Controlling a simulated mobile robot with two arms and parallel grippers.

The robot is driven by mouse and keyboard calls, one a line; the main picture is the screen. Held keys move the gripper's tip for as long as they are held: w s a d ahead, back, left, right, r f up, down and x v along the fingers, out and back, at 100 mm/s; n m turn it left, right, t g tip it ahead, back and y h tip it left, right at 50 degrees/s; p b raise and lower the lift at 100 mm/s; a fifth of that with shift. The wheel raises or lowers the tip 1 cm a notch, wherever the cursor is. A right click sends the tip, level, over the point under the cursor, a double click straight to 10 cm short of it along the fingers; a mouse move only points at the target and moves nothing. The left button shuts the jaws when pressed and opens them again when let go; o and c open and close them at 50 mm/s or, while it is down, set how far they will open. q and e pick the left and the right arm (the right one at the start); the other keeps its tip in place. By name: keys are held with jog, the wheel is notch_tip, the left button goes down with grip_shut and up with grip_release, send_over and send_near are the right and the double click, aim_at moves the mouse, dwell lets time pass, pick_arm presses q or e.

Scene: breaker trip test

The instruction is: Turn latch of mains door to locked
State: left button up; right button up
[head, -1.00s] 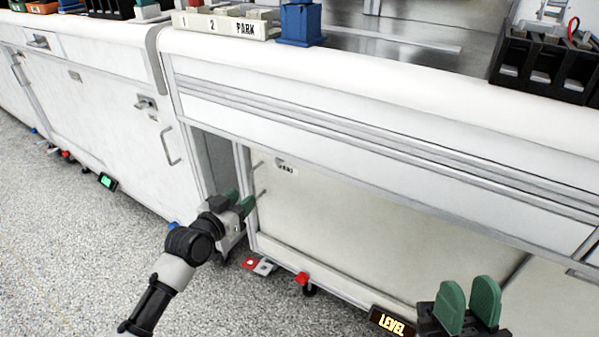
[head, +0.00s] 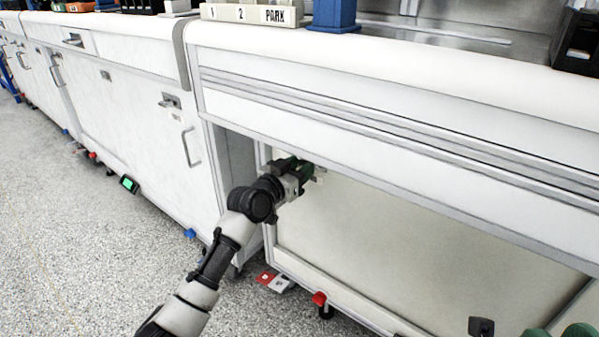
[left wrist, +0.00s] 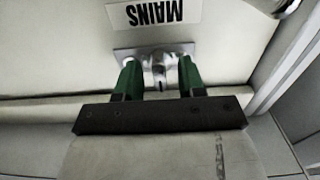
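The mains door (head: 400,245) is the pale panel under the counter and looks closed. The left wrist view shows its MAINS label (left wrist: 145,12) upside down. Below that label in the picture is the latch (left wrist: 158,72), a small metal turn piece on a silver plate. My left gripper (left wrist: 159,75) has its green fingers on either side of the latch, with gaps visible between them and it. In the head view my left gripper (head: 303,172) mostly hides the latch. My right gripper (head: 557,333) is at the bottom right edge, cut off, its green fingers apart and empty.
A white cabinet (head: 130,95) with a handle stands left of the door. The counter edge (head: 400,75) overhangs above my left gripper.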

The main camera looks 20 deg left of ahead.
pick_arm(q)
jog(key=shift+w, duration=0.1)
grip_shut()
dwell(0.3)
